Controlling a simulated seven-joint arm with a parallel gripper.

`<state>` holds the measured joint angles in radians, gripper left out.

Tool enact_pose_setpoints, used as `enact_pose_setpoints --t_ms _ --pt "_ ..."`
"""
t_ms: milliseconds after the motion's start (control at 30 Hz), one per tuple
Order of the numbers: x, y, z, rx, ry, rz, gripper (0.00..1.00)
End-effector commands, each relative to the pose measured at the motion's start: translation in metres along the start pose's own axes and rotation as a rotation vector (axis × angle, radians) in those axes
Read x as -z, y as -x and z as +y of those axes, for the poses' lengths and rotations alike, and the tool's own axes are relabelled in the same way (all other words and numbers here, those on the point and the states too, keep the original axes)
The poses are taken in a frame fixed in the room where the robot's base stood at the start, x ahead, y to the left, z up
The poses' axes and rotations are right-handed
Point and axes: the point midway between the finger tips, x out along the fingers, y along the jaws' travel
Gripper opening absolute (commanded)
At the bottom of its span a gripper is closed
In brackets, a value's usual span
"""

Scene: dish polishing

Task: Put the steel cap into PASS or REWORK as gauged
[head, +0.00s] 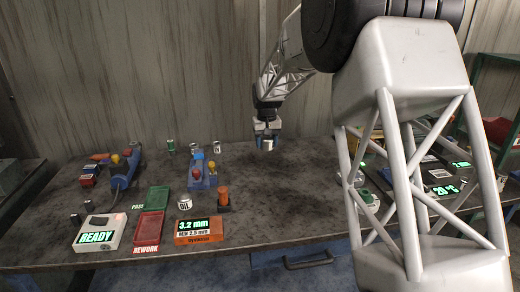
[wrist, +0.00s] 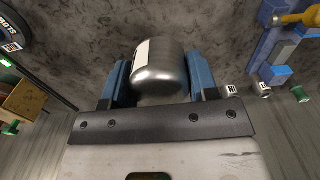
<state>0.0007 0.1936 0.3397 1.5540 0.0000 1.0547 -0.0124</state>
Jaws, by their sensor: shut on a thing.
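The steel cap (wrist: 160,68) is a shiny rounded metal piece with a white patch, held between the blue fingers in the wrist view. My gripper (head: 267,140) is shut on the steel cap, which shows in the head view (head: 268,144) above the middle of the bench. The green PASS tray (head: 158,197) and the red REWORK tray (head: 149,226) lie at the front left; no cap shows in either. An orange gauge (head: 199,236) reads 3.2 mm, with MIN 2.5 mm below it. A white box (head: 98,233) reads READY.
An orange-topped stand (head: 223,197) is beside the gauge. The middle of the bench (head: 285,200) is clear. My arm hides part of the right side.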

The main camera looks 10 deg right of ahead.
Motion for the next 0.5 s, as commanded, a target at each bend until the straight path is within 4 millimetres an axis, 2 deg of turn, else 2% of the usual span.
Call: enact_pose_setpoints --t_ms 267,500 --pt "-0.04 -0.033 0.002 0.0 0.05 -0.001 0.25" --pt "-0.091 -0.074 0.004 0.0 0.116 -0.001 0.25"
